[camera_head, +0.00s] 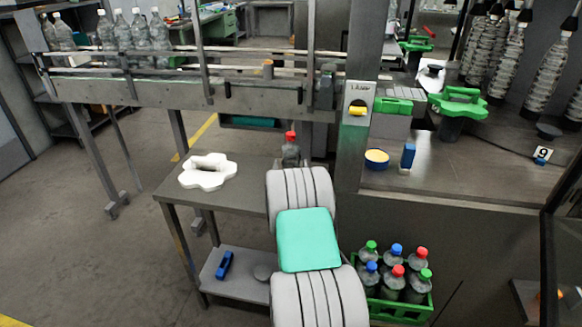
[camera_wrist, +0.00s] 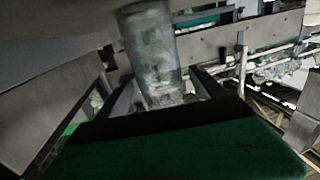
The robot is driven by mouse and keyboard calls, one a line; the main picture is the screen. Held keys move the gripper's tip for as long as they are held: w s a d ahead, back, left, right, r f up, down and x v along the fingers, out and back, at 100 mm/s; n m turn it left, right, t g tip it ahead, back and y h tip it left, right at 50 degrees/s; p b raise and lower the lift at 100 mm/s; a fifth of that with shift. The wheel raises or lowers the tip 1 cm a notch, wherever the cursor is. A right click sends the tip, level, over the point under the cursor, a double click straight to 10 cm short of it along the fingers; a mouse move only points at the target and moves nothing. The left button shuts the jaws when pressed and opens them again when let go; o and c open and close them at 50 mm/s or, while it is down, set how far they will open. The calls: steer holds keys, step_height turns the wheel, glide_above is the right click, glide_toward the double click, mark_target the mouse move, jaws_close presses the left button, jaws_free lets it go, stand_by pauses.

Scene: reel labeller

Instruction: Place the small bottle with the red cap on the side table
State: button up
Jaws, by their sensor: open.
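The small bottle with the red cap (camera_head: 291,150) is upright in the head view, just beyond my arm. Its lower part is hidden, so I cannot tell what its base rests on. The side table (camera_head: 235,200) is left of my arm, with a grey top and a lower shelf. In the wrist view a clear bottle (camera_wrist: 150,45) shows between the two dark fingers of my gripper (camera_wrist: 161,78). The fingers are open, one at each side of it; contact cannot be made out. In the head view my arm hides the gripper.
A conveyor (camera_head: 150,92) with clear bottles runs behind. A green crate (camera_head: 400,309) of capped bottles is at lower right. The lamp post (camera_head: 355,135) stands close right.

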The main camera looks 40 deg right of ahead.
steer(key=shift+r, duration=0.2)
steer(key=b+v, duration=0.2)
steer(key=v, duration=1)
steer(key=shift+f, duration=0.1)
steer(key=s+a+r+n+g+y, duration=0.15)
steer(key=a+y, duration=0.25)
steer(key=a, duration=0.6)
steer(key=a+n+g+y, duration=0.1)
steer(key=a+g+y, duration=0.2)
steer(key=a, duration=0.7)
steer(key=s+a+n+g+y, duration=0.4)
steer(key=s+a+n+g, duration=0.1)
steer(key=s+a, duration=1)
steer(key=shift+s+a+r+n+g+y, duration=0.15)
steer(key=shift+s+r+n+g+y, duration=0.25)
steer(key=shift+s, duration=0.2)
steer(key=shift+c, duration=0.5)
